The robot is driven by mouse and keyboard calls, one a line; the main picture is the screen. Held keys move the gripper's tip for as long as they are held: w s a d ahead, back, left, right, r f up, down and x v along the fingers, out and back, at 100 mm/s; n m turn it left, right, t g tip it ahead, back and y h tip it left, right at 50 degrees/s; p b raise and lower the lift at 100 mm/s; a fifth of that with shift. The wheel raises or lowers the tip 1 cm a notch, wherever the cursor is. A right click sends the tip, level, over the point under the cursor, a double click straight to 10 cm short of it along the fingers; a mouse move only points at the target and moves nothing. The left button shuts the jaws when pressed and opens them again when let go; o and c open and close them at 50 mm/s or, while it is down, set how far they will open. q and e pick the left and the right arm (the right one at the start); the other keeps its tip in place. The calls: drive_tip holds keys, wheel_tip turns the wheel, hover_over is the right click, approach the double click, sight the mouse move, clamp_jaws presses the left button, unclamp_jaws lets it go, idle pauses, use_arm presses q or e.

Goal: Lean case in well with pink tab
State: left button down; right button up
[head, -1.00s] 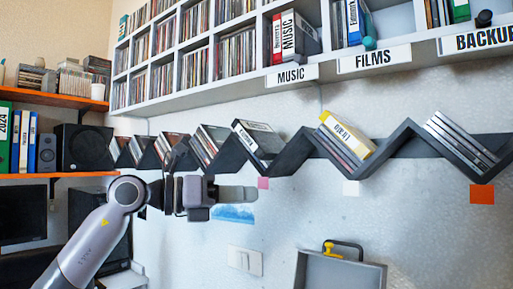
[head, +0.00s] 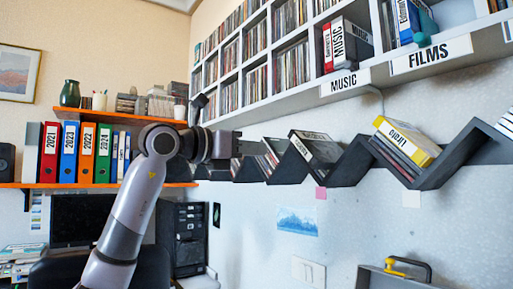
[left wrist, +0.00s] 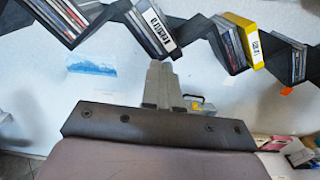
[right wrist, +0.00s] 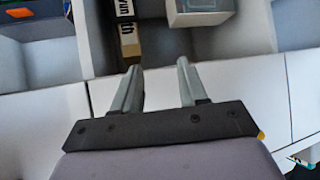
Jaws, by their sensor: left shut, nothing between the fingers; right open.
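The pink tab (head: 320,192) is on the wall under the zigzag shelf (head: 352,165). In the well above it, a dark case with a white label (head: 318,147) leans to one side; the left wrist view also shows this case (left wrist: 150,28). My left gripper (head: 255,148) is shut and empty, in front of the shelf to the left of that well. In the left wrist view its fingers (left wrist: 160,72) are together, below the dark case and apart from it. My right gripper (right wrist: 157,85) is open and empty, facing white compartments; it is outside the head view.
A yellow case (head: 410,140) leans with others in the well to the right, above a white tab (head: 411,199). A grey tray (head: 395,278) with a yellow-handled thing is below. Compartments in the right wrist view hold labelled boxes (right wrist: 130,40) and a pale box (right wrist: 198,12).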

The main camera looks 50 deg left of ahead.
sight(301, 152)
use_arm(q)
drive_tip(key=w, duration=0.3)
drive_tip(key=w+p, duration=0.1)
drive_tip(key=w, duration=0.3)
drive_tip(key=w+d+p, duration=0.1)
drive_tip(key=w, duration=0.2)
drive_tip(key=shift+w, duration=0.4)
use_arm(e)
drive_tip(key=shift+s+d+r, duration=0.25)
drive_tip(key=shift+d+r, duration=0.05)
drive_tip(key=shift+r, duration=0.2)
use_arm(q)
drive_tip(key=shift+w+d+r+p, duration=0.15)
drive_tip(key=shift+w+r+p, duration=0.05)
drive_tip(key=shift+w+p, duration=0.9)
drive_tip(key=shift+w+f+p, duration=0.2)
drive_tip(key=shift+w+p, duration=0.1)
drive_tip(key=shift+w, duration=0.3)
use_arm(e)
wheel_tip(301, 152, up, 3)
drive_tip(key=shift+f, duration=0.2)
use_arm(q)
drive_tip(key=shift+s, duration=0.1)
use_arm(e)
drive_tip(key=shift+s+d, duration=0.1)
